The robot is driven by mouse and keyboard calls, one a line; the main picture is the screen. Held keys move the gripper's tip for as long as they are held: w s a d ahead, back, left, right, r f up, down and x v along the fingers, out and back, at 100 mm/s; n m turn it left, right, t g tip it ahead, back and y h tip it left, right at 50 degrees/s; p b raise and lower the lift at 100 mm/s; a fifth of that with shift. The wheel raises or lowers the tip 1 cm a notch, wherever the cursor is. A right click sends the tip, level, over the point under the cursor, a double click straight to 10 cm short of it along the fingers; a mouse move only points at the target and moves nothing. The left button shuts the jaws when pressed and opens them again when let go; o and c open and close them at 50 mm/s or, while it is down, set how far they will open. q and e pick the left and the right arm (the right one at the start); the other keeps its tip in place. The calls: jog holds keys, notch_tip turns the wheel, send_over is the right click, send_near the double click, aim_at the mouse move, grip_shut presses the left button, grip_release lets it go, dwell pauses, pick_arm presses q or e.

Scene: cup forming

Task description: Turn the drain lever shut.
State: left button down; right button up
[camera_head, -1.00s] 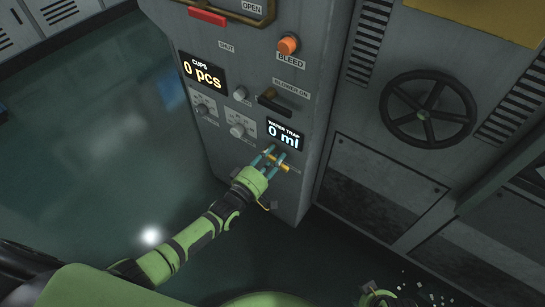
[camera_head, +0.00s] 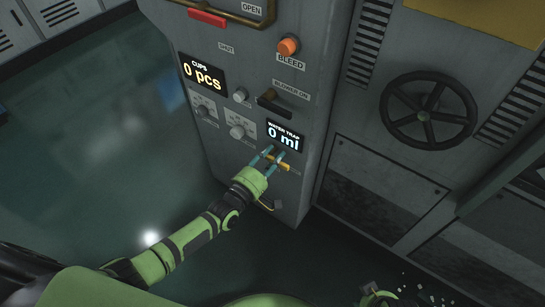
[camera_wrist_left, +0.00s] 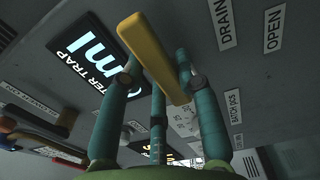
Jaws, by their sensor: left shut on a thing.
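The drain lever is a yellow bar (camera_head: 284,166) on the front of the grey machine panel, just below the water trap display (camera_head: 285,136), which reads 0 ml. In the left wrist view the lever (camera_wrist_left: 152,57) lies slanted between the teal fingers, close to the camera. My left gripper (camera_head: 274,157) is at the lever and shut on it, with fingers on both sides of the bar. The DRAIN label (camera_wrist_left: 224,22) and OPEN label (camera_wrist_left: 274,29) show to the right in the wrist view. The lever's pivot is hard to make out. No right gripper fingers show.
Above the lever are a blower switch (camera_head: 275,104), an orange bleed knob (camera_head: 288,46), small dials and a cups display (camera_head: 201,75) reading 0 pcs. A handwheel (camera_head: 428,111) is on the right. Open floor (camera_head: 105,135) lies to the left.

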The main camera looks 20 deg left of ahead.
pick_arm(q)
jog(key=shift+s+f, duration=0.2)
jog(key=shift+f, duration=0.25)
jog(key=c, duration=0.9)
grip_release()
jog(key=shift+d, duration=0.1)
jog(key=shift+c, duration=0.2)
jog(key=shift+r, duration=0.15)
jog(key=v, duration=1.2)
jog(key=shift+r, duration=0.2)
jog(key=shift+w+f, duration=0.1)
